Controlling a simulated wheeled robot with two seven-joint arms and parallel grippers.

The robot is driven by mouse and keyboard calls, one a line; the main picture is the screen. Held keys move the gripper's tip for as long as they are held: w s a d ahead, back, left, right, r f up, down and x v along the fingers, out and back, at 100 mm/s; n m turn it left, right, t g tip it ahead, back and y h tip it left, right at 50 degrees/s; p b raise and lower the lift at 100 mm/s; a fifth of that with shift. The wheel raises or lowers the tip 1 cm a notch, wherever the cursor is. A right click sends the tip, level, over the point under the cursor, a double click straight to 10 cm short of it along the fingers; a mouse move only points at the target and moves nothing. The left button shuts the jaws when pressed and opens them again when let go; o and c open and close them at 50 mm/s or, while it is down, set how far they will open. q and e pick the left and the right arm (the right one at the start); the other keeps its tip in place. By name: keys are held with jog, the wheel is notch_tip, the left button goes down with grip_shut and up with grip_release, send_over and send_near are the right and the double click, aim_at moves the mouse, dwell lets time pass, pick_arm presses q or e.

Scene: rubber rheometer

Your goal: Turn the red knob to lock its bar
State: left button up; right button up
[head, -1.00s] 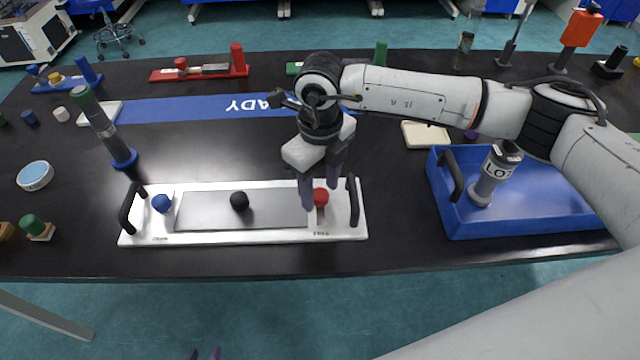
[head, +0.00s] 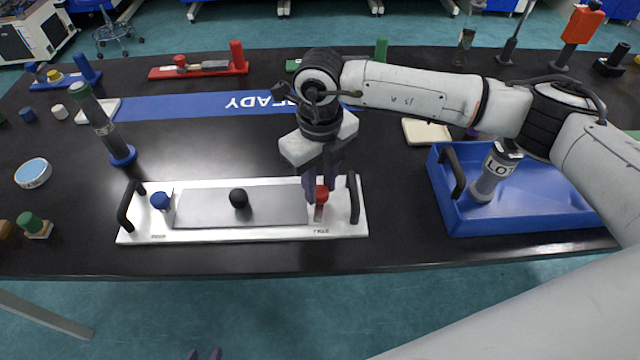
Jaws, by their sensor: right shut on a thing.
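The red knob (head: 322,196) sits at the right end of the white panel (head: 270,236). My right gripper (head: 319,190) reaches down from above and is shut on the knob, its purple fingers partly hiding it. A short narrow bar (head: 319,214) shows just below the knob, pointing toward the panel's front edge. Small lettering in front of it is too blurred to read surely.
The panel also has a blue knob (head: 160,201), a grey plate (head: 275,213) with a black knob (head: 238,198), and black handles at both ends. A blue tray (head: 520,222) holding a grey cylinder (head: 492,177) stands right. A dark cylinder (head: 103,125) on a blue base stands left.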

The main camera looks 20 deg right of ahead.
jog(key=m+b, duration=0.1)
jog(key=m, duration=0.2)
jog(key=shift+m, duration=0.3)
jog(key=m+b, duration=0.1)
jog(key=m, duration=0.3)
jog(key=shift+m, duration=0.3)
jog(key=m+b, duration=0.1)
jog(key=m, duration=0.3)
jog(key=shift+m, duration=2)
jog(key=shift+r, duration=0.1)
jog(key=o, duration=1.1)
jog(key=shift+c, duration=0.2)
